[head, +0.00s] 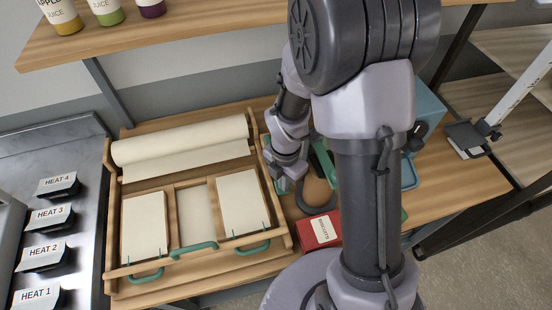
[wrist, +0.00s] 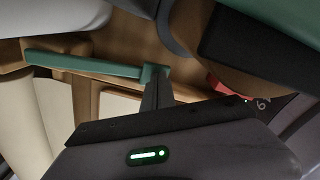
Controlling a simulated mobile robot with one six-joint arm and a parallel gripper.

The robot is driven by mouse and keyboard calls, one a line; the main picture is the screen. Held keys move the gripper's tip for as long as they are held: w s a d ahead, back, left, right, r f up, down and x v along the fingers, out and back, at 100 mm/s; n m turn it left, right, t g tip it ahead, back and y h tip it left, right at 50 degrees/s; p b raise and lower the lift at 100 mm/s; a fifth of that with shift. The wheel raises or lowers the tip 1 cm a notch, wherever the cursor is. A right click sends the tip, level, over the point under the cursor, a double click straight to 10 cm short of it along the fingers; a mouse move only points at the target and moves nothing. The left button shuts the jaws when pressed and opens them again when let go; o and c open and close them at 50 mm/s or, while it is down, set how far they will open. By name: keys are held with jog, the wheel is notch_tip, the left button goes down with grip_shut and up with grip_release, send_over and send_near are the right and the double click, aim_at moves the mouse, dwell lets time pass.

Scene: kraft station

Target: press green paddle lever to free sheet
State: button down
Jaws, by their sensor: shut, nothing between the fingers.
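The green paddle lever (wrist: 85,64) shows in the wrist view as a long, thin bar with a small block at its right end. My gripper (wrist: 158,88) is shut and empty, with its dark fingertips at that block; I cannot tell whether they touch or press it. In the head view my gripper (head: 287,182) is low at the right side of the wooden tray (head: 199,268), and my arm hides much of that spot. A cream paper roll (head: 180,140) lies across the back of the tray, with its sheet (head: 190,168) hanging forward.
The tray front has white card stacks (head: 143,226) and teal handles (head: 194,247). A red box (head: 319,231) stands right of the tray, close to my gripper. Black heat controls (head: 60,186) line the left counter. A shelf with juice bottles (head: 108,12) overhangs the back.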

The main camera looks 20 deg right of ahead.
notch_tip(320, 180, up, 11)
jog(key=p, duration=0.8)
jog(key=shift+f+p, duration=0.15)
jog(key=shift+p, duration=0.2)
jog(key=s+a+r+m+t+y+b, duration=0.1)
jog(key=s+a+r+m+t+b, duration=0.1)
jog(key=s+m+b, duration=0.4)
jog(key=s+a+r+m+t+y+b, duration=0.1)
jog(key=s+m+b, duration=0.5)
jog(key=m+b, duration=0.7)
notch_tip(320, 180, up, 2)
jog(key=a+m+t, duration=0.1)
jog(key=m+t, duration=0.1)
jog(key=m, duration=0.7)
jog(key=shift+s+r+t+b, duration=0.2)
jog(key=shift+s+t+b, duration=0.2)
